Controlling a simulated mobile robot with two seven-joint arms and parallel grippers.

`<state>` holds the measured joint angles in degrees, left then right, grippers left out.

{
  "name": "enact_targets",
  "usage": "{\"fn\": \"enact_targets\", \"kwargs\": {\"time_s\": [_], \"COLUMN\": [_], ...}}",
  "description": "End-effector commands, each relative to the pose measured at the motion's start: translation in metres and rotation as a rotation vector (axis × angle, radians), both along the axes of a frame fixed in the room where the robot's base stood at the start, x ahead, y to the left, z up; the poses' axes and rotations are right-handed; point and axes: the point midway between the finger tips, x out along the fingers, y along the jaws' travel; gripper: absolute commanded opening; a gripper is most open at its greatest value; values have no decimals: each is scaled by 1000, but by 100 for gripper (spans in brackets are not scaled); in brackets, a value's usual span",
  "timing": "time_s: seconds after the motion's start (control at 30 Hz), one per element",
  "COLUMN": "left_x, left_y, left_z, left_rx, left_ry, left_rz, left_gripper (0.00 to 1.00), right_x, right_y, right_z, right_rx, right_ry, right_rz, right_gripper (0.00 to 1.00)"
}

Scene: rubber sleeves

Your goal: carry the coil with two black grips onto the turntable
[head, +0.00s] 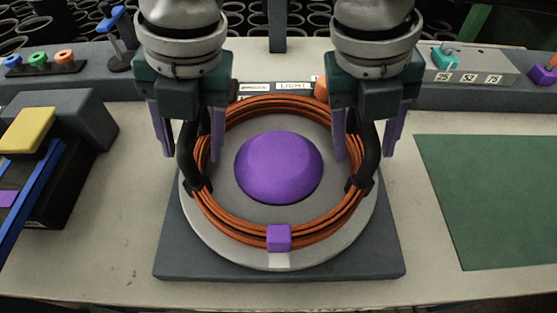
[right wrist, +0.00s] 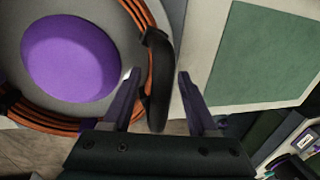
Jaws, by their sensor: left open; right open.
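The orange coil (head: 247,232) lies on the grey round turntable (head: 277,260), around its purple dome (head: 278,167). It also shows in the right wrist view (right wrist: 52,117). A purple block (head: 278,237) sits at the coil's front. The coil's left black grip (head: 188,155) stands between the parted fingers of my left gripper (head: 188,145). The right black grip (head: 365,155) stands between the parted fingers of my right gripper (head: 367,145); in the right wrist view this grip (right wrist: 158,80) shows a gap to the right finger. Both grippers are open.
The turntable stands on a dark square base (head: 175,265). A green mat (head: 490,200) lies to the right. A dark machine with a yellow block (head: 27,130) stands at left. A raised ledge with rings (head: 38,59) and a numbered box (head: 470,65) runs along the back.

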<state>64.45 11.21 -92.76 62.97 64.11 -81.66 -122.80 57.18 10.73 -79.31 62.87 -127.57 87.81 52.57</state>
Motion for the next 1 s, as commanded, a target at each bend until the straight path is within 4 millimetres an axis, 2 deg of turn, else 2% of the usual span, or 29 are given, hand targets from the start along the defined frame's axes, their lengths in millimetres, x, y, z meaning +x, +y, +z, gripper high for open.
{"fn": "enact_targets", "kwargs": {"time_s": [0.17, 0.4, 0.6, 0.77, 0.87, 1.0], "left_x": [1, 1, 1, 0, 0, 0], "left_y": [-5, -16, -22, -23, -23, -23], "left_z": [24, 78, 108, 116, 117, 117], "left_rx": [-3, -2, -1, 0, 0, 0], "left_ry": [-4, -5, -2, -2, -1, -1], "left_rz": [-2, -2, 0, -1, -1, 0], "left_gripper": [59, 59, 59, 59, 59, 59], "right_x": [0, 0, 0, 1, 1, 2], "right_y": [0, 0, 0, 1, 4, 10], "right_z": [0, 0, 0, 5, 18, 48], "right_rx": [0, 0, 0, 1, 2, 2], "right_ry": [0, 0, 0, -1, -3, -7], "right_rz": [0, -1, -1, 0, 2, 2], "right_gripper": [59, 59, 59, 59, 59, 59]}}
